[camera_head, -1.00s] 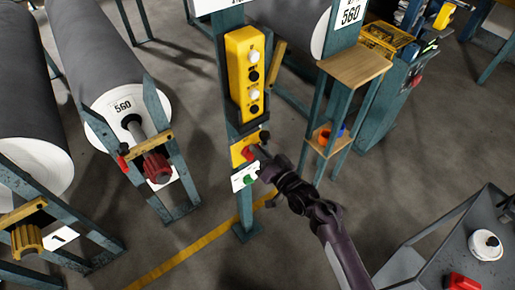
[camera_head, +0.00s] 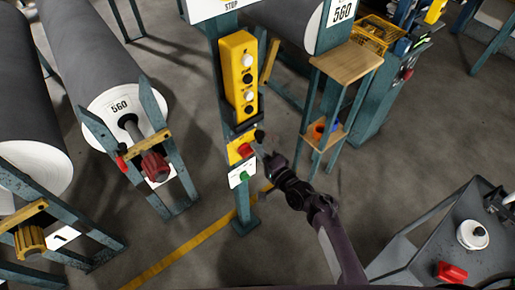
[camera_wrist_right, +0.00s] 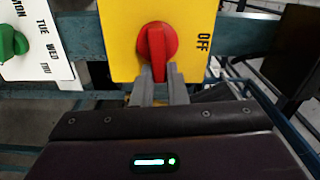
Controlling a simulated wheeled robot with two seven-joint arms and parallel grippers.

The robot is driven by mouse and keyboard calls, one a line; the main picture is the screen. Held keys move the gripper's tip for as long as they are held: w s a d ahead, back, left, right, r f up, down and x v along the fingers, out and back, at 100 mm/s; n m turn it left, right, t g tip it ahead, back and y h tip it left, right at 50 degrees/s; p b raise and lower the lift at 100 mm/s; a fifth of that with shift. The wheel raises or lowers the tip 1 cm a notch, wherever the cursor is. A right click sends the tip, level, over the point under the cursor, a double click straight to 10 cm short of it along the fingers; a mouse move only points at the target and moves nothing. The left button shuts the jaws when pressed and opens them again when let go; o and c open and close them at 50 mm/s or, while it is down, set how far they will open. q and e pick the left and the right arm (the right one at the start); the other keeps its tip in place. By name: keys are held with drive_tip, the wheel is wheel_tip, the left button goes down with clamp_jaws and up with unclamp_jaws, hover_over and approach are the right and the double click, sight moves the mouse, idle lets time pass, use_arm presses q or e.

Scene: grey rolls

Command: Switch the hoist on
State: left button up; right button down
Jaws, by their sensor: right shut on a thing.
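The red rotary switch handle (camera_wrist_right: 157,47) sits on a yellow plate (camera_wrist_right: 118,38) in the right wrist view. Its grip points down in that picture, and the word OFF is printed to its right. My right gripper (camera_wrist_right: 160,82) is shut on the lower end of this handle, one grey finger on each side. In the head view, my right gripper (camera_head: 259,152) reaches the red handle (camera_head: 245,150) on the post, below the yellow hoist button box (camera_head: 239,75) with its white and black buttons. My left gripper is not in view.
A white weekday plate with a green knob (camera_head: 243,175) is just below the switch. A wooden-topped stand (camera_head: 346,62) is right of the post. Grey rolls (camera_head: 95,45) on racks fill the left. A grey table (camera_head: 440,245) is at lower right.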

drive_tip(key=shift+f+m, duration=0.2)
drive_tip(key=shift+m, duration=0.4)
drive_tip(key=c, duration=1.4)
unclamp_jaws()
drive_tip(key=shift+c, duration=0.2)
drive_tip(key=v, duration=0.7)
drive_tip(key=shift+s+d, duration=0.2)
drive_tip(key=shift+s, duration=0.1)
